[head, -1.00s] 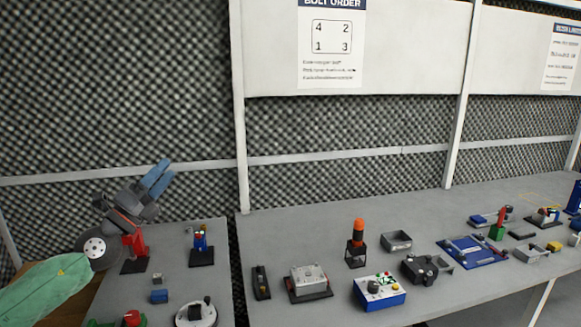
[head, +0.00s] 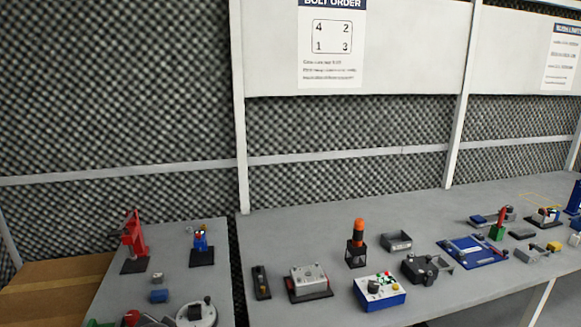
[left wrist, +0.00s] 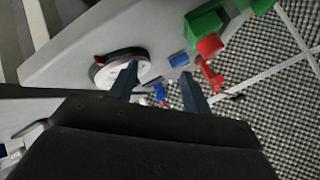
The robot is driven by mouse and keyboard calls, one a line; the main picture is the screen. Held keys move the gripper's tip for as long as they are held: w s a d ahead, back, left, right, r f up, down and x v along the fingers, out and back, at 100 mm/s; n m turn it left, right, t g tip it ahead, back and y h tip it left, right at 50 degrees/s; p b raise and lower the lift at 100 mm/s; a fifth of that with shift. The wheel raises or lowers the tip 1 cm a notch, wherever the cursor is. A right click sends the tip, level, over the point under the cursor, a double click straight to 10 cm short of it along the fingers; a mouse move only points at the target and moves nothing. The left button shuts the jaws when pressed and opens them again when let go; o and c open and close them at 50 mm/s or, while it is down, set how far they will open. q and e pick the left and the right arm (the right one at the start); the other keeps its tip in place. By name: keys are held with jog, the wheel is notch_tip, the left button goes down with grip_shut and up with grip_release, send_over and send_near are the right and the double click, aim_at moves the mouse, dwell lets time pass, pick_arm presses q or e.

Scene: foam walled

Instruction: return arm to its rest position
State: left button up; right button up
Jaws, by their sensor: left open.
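My left gripper (left wrist: 160,72) shows in the left wrist view with its two dark fingers apart and nothing between them. It hangs above the left bench, and the bench items lie beyond and below the fingertips. My left arm does not show in the head view now. My right gripper and right arm show in neither view.
The left bench holds a red stand (head: 134,243), a blue device (head: 201,242), a small blue block (head: 159,296) and a white round device (head: 197,314). A brown box (head: 50,285) is at far left. The right bench carries several devices, including a blue button box (head: 380,291).

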pick_arm(q)
jog(key=s+d+f+n+g+h, duration=0.1)
jog(key=s+d+f, duration=0.4)
jog(key=s, duration=0.5)
jog(key=s+d+f+g+h, duration=0.2)
jog(key=s+d+f+g, duration=0.2)
jog(key=s+f, duration=0.6)
jog(key=s+d+f+n+g+h, duration=0.1)
jog(key=s+d+f+g+h, duration=0.1)
jog(key=s+d+f, duration=0.4)
jog(key=s+f, duration=0.1)
jog(key=s, duration=0.3)
jog(key=shift+s+f+n+g, duration=0.25)
jog(key=shift+n+g, duration=0.05)
jog(key=shift+d, duration=0.1)
